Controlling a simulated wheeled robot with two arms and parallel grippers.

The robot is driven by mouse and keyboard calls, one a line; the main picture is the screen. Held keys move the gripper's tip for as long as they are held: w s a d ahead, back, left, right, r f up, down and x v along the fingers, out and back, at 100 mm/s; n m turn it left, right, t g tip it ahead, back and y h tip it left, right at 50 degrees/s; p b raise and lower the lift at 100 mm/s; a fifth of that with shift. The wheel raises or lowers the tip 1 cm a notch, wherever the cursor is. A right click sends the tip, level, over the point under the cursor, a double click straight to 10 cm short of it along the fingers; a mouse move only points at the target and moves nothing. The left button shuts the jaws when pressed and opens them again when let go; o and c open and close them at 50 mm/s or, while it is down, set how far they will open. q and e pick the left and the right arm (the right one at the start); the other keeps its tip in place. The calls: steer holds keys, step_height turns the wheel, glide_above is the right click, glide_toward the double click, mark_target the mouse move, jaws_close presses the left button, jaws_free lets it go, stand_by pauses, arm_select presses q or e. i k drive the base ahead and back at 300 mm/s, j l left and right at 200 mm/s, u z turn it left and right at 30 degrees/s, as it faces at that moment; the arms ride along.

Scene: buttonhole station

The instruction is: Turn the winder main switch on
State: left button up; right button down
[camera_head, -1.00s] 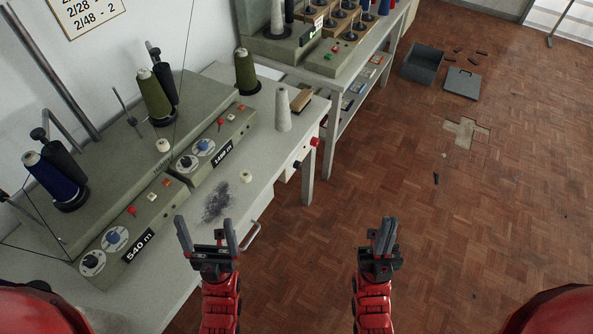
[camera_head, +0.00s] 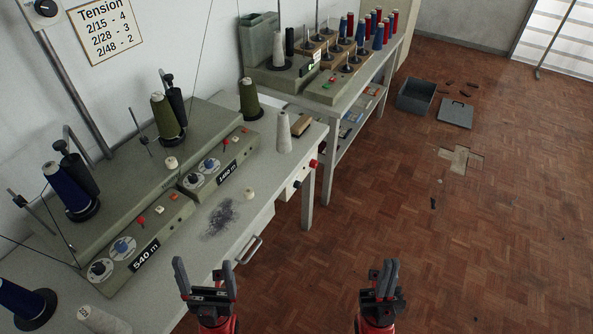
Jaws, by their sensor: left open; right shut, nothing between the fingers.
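The winder (camera_head: 150,170) stands along the wall on the table (camera_head: 255,215). It carries two control panels, labelled 540 m (camera_head: 143,255) and 1490 m (camera_head: 226,172), with dials and small red, orange and white buttons. At the table's end is a white switch box (camera_head: 292,187) with a small dark knob (camera_head: 298,184) and a red knob (camera_head: 313,163). Which of these is the main switch I cannot tell. My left gripper (camera_head: 205,272) is open and empty, in front of the table edge. My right gripper (camera_head: 379,272) is shut and empty, over the floor.
A drawer handle (camera_head: 249,250) sticks out from the table front. A white cone (camera_head: 284,133) and a brush (camera_head: 302,124) stand near the far end. A second bench (camera_head: 330,105) is behind.

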mark_target(313, 164)
steer(key=i+l+u, duration=0.2)
steer(key=i+l, duration=0.75)
steer(key=i, duration=0.05)
